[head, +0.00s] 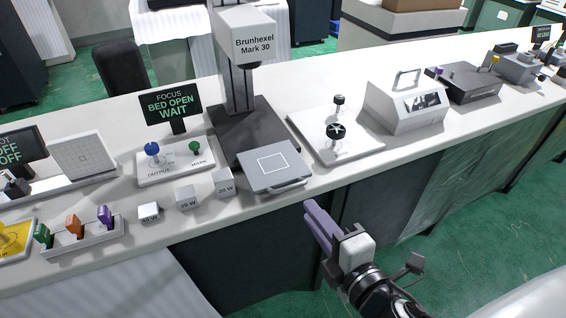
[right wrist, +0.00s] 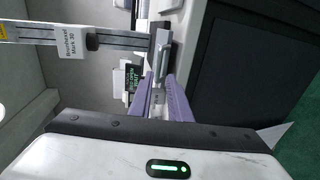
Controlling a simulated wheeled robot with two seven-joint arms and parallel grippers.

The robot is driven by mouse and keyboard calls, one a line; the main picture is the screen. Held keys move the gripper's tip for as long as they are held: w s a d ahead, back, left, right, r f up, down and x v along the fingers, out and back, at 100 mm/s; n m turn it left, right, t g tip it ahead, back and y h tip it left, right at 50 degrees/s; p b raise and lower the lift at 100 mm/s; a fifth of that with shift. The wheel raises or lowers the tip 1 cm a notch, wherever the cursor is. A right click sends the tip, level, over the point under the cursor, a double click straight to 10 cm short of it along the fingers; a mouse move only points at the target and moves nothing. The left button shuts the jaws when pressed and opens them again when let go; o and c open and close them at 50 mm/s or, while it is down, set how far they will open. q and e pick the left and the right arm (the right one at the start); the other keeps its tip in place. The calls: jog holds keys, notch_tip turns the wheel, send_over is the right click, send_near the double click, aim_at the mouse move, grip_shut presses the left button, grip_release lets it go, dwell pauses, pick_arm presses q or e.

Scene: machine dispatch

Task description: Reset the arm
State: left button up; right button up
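My right gripper (head: 322,226) has purple fingers and hangs in front of the counter's front edge, apart from everything on it. In the right wrist view its two purple fingers (right wrist: 160,98) stand apart with nothing held between them. Beyond the fingers in that view are the counter items and the Brunhexel Mark 30 machine (right wrist: 75,42). In the head view this machine (head: 247,38) stands on the counter, with its grey bed plate (head: 274,165) pulled out towards the front edge. My left gripper is not in view.
A sign (head: 171,105) reads "FOCUS BED OPEN WAIT". Several small weight blocks (head: 187,197) and a rack of coloured keys (head: 85,236) stand at the left. A panel with a black knob (head: 336,131) and a grey device (head: 405,108) stand right of the machine. The green floor in front is clear.

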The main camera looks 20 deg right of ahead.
jog(key=s+a+f+m+g, duration=0.1)
jog(key=s+f+m+g, duration=0.1)
jog(key=f+m, duration=0.3)
jog(key=s+a+f+m+g+y, duration=0.1)
jog(key=s+f+m, duration=0.4)
jog(key=f, duration=0.6)
jog(key=s+a+f+m+g+y, duration=0.1)
jog(key=s+a+f+m+g, duration=0.1)
jog(key=f+m, duration=0.4)
notch_tip(320, 180, down, 3)
jog(key=shift+s+g, duration=0.9)
jog(key=shift+g, duration=0.2)
